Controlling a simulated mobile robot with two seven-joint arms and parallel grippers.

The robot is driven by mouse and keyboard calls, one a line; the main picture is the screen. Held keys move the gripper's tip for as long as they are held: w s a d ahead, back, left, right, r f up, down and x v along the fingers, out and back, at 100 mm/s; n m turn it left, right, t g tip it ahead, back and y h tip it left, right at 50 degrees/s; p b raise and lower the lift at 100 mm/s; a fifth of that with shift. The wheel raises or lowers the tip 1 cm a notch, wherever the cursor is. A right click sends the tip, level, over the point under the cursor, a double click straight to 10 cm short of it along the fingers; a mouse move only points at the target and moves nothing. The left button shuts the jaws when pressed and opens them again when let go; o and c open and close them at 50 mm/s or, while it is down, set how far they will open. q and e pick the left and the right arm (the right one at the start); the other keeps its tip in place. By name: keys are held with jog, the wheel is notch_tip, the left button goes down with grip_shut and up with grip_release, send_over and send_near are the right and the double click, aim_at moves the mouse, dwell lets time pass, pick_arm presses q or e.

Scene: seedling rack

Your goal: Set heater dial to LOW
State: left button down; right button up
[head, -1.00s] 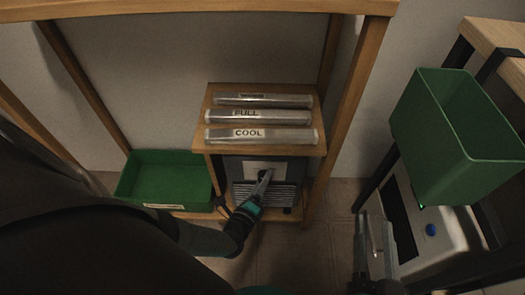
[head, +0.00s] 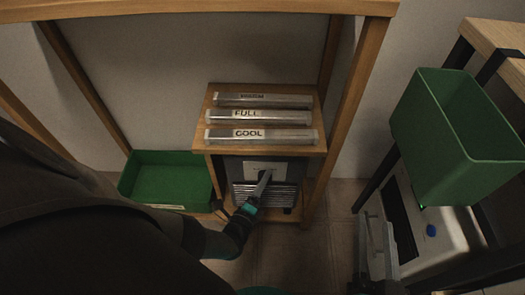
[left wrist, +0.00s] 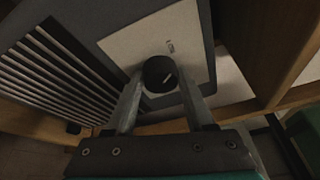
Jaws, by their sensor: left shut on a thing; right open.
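The heater (head: 240,172) is a dark grey box with a vent grille, standing under the small wooden shelf. Its dial (left wrist: 160,74) is a round black knob with a pale pointer line on a light plate (left wrist: 125,45). My left gripper (left wrist: 160,85) has its two fingers closed on either side of the dial; in the head view the gripper (head: 264,178) reaches the heater's front and hides most of the knob. A small mark shows on the plate above the dial, too small to read surely. My right gripper (head: 376,225) is open and empty at the lower right.
Clear-fronted strips labelled WARM, FULL and COOL (head: 262,135) lie on the wooden shelf (head: 268,150) above the heater. A green tray (head: 170,207) stands to the left. A green bin (head: 430,135) and a white machine (head: 445,235) with a blue button are at the right.

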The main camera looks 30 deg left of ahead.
pick_arm(q)
jog(key=shift+c, duration=1.3)
grip_release()
jog(key=shift+s, duration=0.1)
